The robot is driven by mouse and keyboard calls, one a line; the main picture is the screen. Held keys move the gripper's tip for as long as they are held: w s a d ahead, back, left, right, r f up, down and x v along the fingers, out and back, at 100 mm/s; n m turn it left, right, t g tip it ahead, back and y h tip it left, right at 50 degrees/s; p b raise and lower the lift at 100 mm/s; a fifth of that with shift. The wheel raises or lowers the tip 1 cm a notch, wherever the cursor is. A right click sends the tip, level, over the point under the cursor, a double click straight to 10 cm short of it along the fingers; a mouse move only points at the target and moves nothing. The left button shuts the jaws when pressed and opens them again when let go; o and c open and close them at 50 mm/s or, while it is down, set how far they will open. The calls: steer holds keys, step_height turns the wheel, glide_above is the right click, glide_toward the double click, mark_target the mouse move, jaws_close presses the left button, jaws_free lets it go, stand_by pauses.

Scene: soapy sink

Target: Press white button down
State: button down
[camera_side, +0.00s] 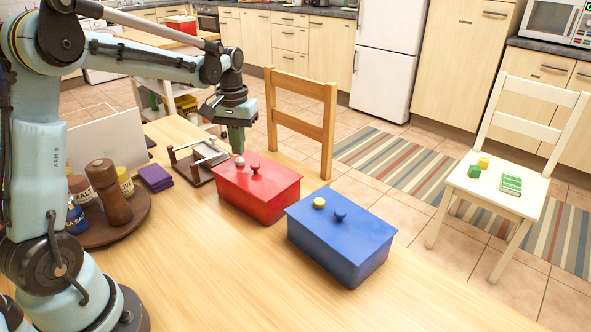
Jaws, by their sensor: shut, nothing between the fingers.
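A white button (239,160) sits on top of the red box (262,200), near its back left corner. A red knob (256,168) stands beside it on the same lid. My gripper (237,150) points down at the white button, with its shut, empty fingers right above or on it. I cannot tell whether the fingertips touch the button or how far down it is.
A blue box (340,245) with a yellow button (319,202) and blue knob (340,214) stands to the right. A wooden rack (199,160) and purple cloth-like stack (155,178) lie left. A round tray (135,222) holds bottles and a pepper mill. The front table is clear.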

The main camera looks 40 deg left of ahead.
mark_target(240, 161)
steer(key=shift+f, duration=1)
steer(key=shift+r, duration=0.15)
steer(key=shift+r, duration=3.4)
steer(key=shift+s+d+r, duration=0.1)
steer(key=shift+s+d, duration=0.05)
steer(key=shift+d, duration=0.15)
steer(key=s+d+f+m+t, duration=0.2)
steer(key=s+d+m+t, duration=0.4)
steer(key=s+d, duration=0.6)
steer(key=shift+d+f+t, duration=0.15)
steer(key=shift+d+t, duration=0.45)
steer(key=shift+d, duration=0.5)
